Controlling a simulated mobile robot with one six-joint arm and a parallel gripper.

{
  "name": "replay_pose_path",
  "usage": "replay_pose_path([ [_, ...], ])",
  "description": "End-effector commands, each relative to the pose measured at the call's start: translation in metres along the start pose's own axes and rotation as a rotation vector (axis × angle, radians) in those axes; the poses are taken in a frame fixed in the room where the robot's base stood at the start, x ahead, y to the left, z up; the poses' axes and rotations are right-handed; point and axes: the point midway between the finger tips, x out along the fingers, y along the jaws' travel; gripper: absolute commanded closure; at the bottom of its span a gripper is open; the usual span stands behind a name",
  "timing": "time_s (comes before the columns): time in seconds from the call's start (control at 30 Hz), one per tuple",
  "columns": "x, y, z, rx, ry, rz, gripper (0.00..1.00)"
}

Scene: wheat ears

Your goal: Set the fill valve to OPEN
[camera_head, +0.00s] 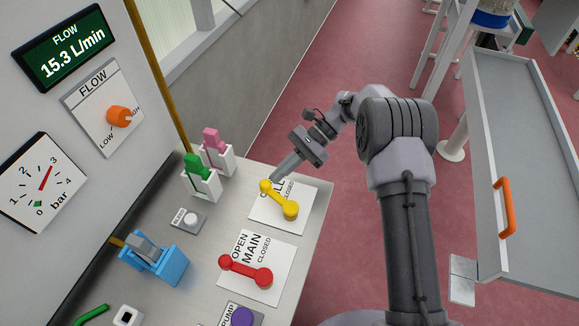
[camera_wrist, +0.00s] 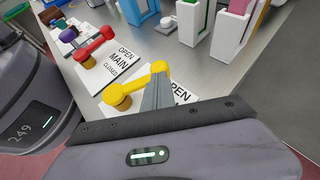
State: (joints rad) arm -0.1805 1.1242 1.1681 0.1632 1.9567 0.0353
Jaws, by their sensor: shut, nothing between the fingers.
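The yellow lever (camera_head: 279,200) sits on a white plate (camera_head: 270,222) at the counter's right edge. Its label is partly covered: "LL" and CLOSED show in the head view, and OPEN shows in the wrist view beside my fingers. The lever slants from lower right to upper left, with its upper-left end by my fingertips. My gripper (camera_head: 275,178) is shut and empty, its fingers pointing down at that end. In the wrist view the yellow lever (camera_wrist: 137,83) lies just left of my gripper (camera_wrist: 158,82); I cannot tell whether they touch.
A red MAIN lever (camera_head: 245,271) and a purple knob (camera_head: 241,317) stand nearer on the counter. Green (camera_head: 198,168) and pink (camera_head: 212,139) switches stand upper left of the yellow lever, with a white button (camera_head: 191,219) and blue holder (camera_head: 153,262) farther left.

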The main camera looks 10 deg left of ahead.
Motion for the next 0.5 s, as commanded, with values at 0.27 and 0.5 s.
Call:
replay_pose_path([
  [0.27, 0.017, -0.003, 0.011, -0.089, 0.000, 0.154, 1.00],
  [0.5, 0.027, -0.003, 0.017, -0.088, -0.001, 0.151, 1.00],
])
